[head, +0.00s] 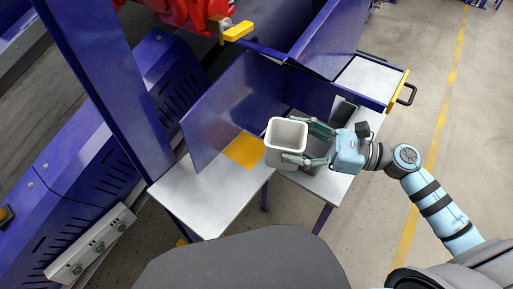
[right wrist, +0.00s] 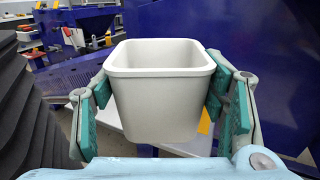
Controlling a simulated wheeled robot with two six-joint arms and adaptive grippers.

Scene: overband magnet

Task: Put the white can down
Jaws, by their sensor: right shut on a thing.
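The white can (head: 285,146) is a square, open-topped bin, held upright in front of my right gripper (head: 304,145). It appears empty in the head view. The right wrist view shows the can (right wrist: 160,105) between the two green-padded fingers of the gripper (right wrist: 167,105), which press on its left and right sides. In the head view it is over the inner edge of the grey table top (head: 205,195), beside a yellow patch (head: 243,151). I cannot tell how far its bottom is above the surface. My left gripper is not in view.
A blue upright panel (head: 222,105) stands behind the table. A red machine with a yellow lever (head: 238,31) hangs above. The table's front left is clear.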

